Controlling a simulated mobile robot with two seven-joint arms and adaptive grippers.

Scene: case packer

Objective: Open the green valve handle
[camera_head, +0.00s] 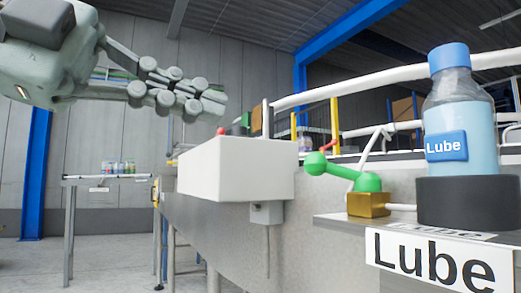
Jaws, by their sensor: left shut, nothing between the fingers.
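The green valve handle (341,172) has a round knob at each end. It sits on a small brass block (368,204) on the lube shelf at the right, and slopes up to the left from the block. A lube bottle (460,125) with a blue cap stands right of it. My left gripper (221,101) is shut and empty at the upper left. It is in the air, clear of the handle and to its left in the picture. My right gripper is not in view.
A white box-shaped housing (225,169) lies between my left gripper and the valve in the picture. White pipes (350,87) run behind the bottle. The shelf bears a Lube label (440,262). A table with bottles (117,178) stands far left.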

